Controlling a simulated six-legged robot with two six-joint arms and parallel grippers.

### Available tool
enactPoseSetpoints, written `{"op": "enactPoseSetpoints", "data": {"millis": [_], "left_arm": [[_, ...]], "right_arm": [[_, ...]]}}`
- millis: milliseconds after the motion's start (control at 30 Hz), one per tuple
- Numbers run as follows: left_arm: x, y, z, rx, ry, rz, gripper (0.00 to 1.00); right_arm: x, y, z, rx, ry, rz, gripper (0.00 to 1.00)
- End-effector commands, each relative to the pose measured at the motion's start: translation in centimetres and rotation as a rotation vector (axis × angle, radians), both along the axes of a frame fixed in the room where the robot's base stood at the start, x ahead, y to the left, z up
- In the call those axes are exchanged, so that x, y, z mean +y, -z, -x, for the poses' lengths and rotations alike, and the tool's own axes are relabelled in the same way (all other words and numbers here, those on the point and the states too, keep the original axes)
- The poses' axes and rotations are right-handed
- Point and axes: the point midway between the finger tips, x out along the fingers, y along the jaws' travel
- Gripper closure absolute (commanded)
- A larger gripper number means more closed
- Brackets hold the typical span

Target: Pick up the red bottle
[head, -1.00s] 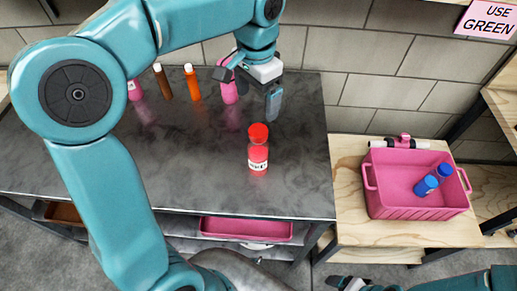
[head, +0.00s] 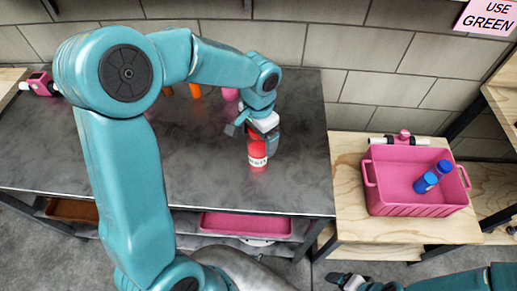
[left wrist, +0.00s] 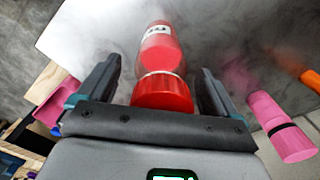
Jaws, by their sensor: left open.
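The red bottle (head: 257,157) with a white label stands on the dark table (head: 200,175). Gaps show between the fingers and the bottle. My right gripper (head: 345,281) shows at the bottom edge, away from the table; its finger opening is unclear.
A pink crate (head: 415,207) holding blue bottles (head: 426,182) stands on a wooden table at the right. Pink (left wrist: 280,127) and orange bottles stand behind the gripper. A pink tray (head: 245,225) sits below the dark table. The table's front is clear.

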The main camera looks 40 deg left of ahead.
Motion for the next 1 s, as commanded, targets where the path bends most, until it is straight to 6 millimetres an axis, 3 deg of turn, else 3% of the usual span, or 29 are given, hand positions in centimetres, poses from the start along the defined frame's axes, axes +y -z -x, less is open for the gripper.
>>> {"op": "enactPoseSetpoints", "data": {"millis": [167, 467, 767, 1000], "left_arm": [[0.0, 0.0, 0.0, 0.000, 0.000, 0.000, 0.07], [0.0, 0.0, 0.0, 0.000, 0.000, -0.001, 1.00], [0.0, -0.4, -0.1, -0.003, 0.000, -0.001, 1.00], [0.0, -3.7, -0.1, -0.008, 0.001, -0.001, 1.00]], "right_arm": [[0.0, 0.0, 0.0, 0.000, 0.000, 0.000, 0.20], [0.0, 0.0, 0.0, 0.000, 0.000, 0.000, 0.20], [0.0, 0.0, 0.0, 0.000, 0.000, 0.000, 0.20], [0.0, 0.0, 0.0, 0.000, 0.000, 0.000, 0.20]]}}
